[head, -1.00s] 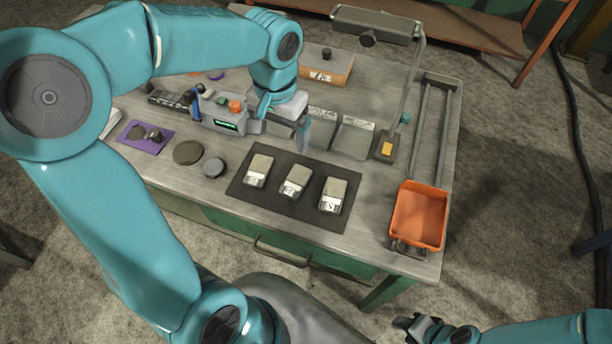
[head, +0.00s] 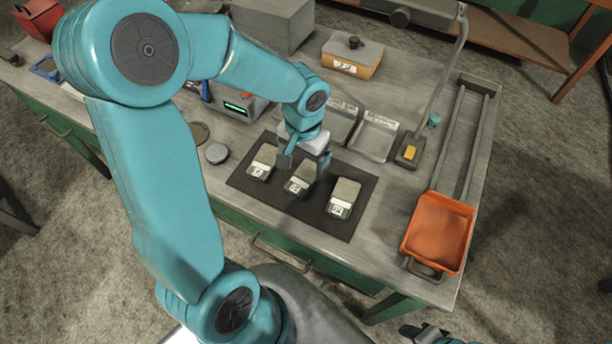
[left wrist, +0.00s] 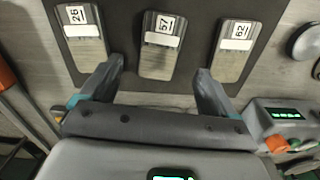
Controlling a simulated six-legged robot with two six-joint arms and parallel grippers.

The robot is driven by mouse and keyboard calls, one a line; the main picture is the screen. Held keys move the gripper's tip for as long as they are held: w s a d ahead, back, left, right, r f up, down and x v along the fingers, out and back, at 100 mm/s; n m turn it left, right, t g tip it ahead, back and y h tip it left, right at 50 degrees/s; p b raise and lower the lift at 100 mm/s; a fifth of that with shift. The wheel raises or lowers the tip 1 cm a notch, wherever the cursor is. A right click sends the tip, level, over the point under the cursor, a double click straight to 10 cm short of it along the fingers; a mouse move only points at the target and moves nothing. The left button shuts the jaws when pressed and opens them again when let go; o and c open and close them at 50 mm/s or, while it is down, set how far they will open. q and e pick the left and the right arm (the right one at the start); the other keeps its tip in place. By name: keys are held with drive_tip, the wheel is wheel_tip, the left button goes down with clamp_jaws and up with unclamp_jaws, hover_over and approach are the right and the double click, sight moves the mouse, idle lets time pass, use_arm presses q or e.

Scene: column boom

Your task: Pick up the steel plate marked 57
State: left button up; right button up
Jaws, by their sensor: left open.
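The steel plate marked 57 (head: 298,184) lies in the middle of a row of three plates on a dark mat (head: 325,222). Its label reads clearly in the left wrist view (left wrist: 160,45). Nothing is between the fingers. My right gripper (head: 425,332) is partly cut off at the bottom edge.
An orange bin (head: 437,234) sits at the table's right end, below two rails. Grey trays (head: 373,138) and a lamp post stand behind the mat. A device with a green display (head: 240,107) and a round grey disc (head: 217,153) are to the left.

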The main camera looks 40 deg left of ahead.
sight(304, 177)
use_arm(q)
drive_tip(key=shift+s+a+f, duration=0.1)
drive_tip(key=shift+s+f, duration=0.1)
drive_tip(key=shift+f, duration=0.5)
wheel_tip(304, 177, down, 4)
drive_tip(key=shift+w+r, duration=0.1)
drive_tip(key=shift+w, duration=0.05)
drive_tip(key=shift+f, duration=0.35)
drive_tip(key=shift+r, duration=0.1)
drive_tip(key=shift+c, duration=1.3)
drive_tip(key=c, duration=1)
clamp_jaws()
drive_tip(key=shift+r, duration=0.1)
